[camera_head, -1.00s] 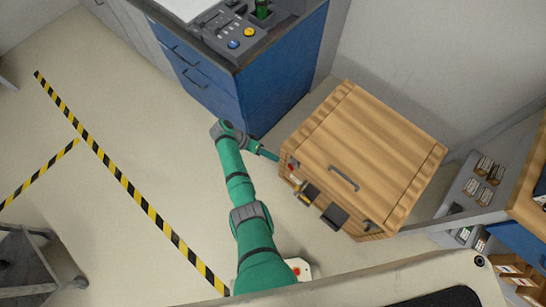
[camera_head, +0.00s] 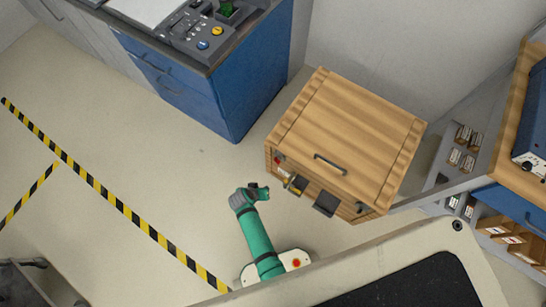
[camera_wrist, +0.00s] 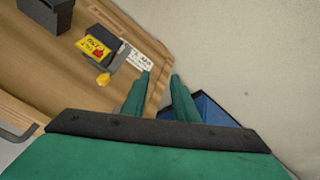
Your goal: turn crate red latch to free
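The wooden crate (camera_head: 345,135) stands on the floor, its lid shut, with a dark handle on top. A small red part (camera_head: 278,160), perhaps the red latch, is at the left end of its front; its turn cannot be read. My gripper (camera_head: 266,191) is left of the crate front, apart from it. In the wrist view my two green fingers (camera_wrist: 160,76) are parted with nothing between them. Beyond them is the crate face (camera_wrist: 60,75) with a yellow tag with a red mark (camera_wrist: 93,48), a yellow knob (camera_wrist: 103,80) and a white label (camera_wrist: 138,58).
A blue cabinet (camera_head: 255,85) stands behind to the left. Shelves (camera_head: 455,165) are at the right.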

